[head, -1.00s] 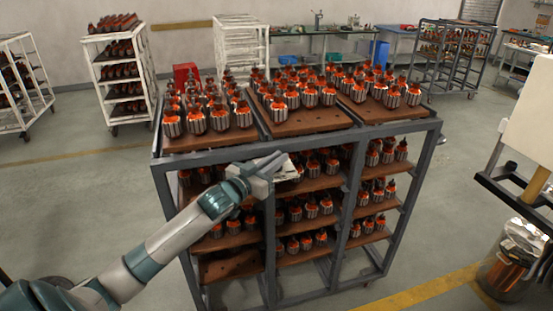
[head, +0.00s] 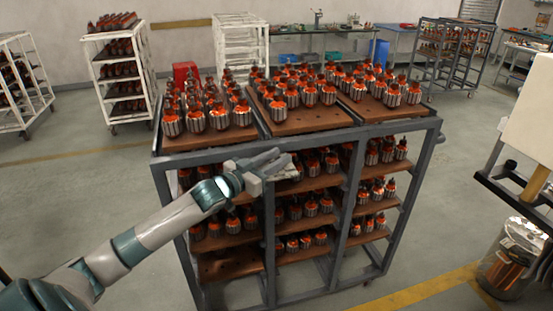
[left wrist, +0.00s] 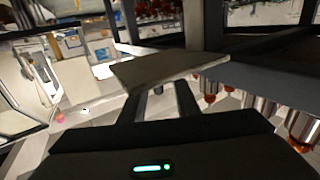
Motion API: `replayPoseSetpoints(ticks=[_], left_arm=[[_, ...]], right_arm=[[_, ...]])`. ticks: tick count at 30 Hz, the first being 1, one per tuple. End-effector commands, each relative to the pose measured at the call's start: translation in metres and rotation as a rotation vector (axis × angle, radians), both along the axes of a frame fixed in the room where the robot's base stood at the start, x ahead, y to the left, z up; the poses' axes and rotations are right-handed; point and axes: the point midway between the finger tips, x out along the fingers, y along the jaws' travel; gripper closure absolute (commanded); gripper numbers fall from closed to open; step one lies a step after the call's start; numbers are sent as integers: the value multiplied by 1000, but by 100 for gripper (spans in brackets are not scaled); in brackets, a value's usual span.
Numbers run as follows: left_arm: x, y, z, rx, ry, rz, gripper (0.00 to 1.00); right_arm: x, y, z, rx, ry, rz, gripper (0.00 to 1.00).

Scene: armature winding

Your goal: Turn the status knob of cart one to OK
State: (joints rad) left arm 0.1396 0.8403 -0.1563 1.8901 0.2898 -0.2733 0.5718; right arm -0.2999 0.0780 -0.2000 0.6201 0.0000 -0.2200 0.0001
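Cart one appears to be the large grey-framed cart (head: 300,139) in front of me, its shelves loaded with orange and silver armatures. My left gripper (head: 272,163) is at the cart's near side, just below the top rail. Its two fingers (left wrist: 158,100) show apart in the left wrist view, with a gap between them. A pale flat plate (left wrist: 170,70) lies across their ends and hides the tips. The status knob is not visible, and I cannot tell whether the fingers touch it. My right gripper is out of view.
A white rack (head: 122,75) stands at the back left, and a dark rack (head: 455,55) at the back right. A clear bin (head: 512,262) with copper-coloured contents stands at the right. The floor (head: 80,195) left of the cart is open.

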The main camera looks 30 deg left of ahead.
Motion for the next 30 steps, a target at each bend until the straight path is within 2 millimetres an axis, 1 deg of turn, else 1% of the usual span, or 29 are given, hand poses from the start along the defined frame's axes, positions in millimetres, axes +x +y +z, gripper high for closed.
replayPoseSetpoints(ticks=[8,14,20,30], left_arm=[[-1,0,-1,-1,2,0,71],[-10,2,-3,0,3,0,71],[-30,5,-5,1,4,-2,71],[-73,15,-5,0,4,0,71]], right_arm=[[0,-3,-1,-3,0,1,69],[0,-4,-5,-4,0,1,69],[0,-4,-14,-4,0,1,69],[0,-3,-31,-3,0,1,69]])
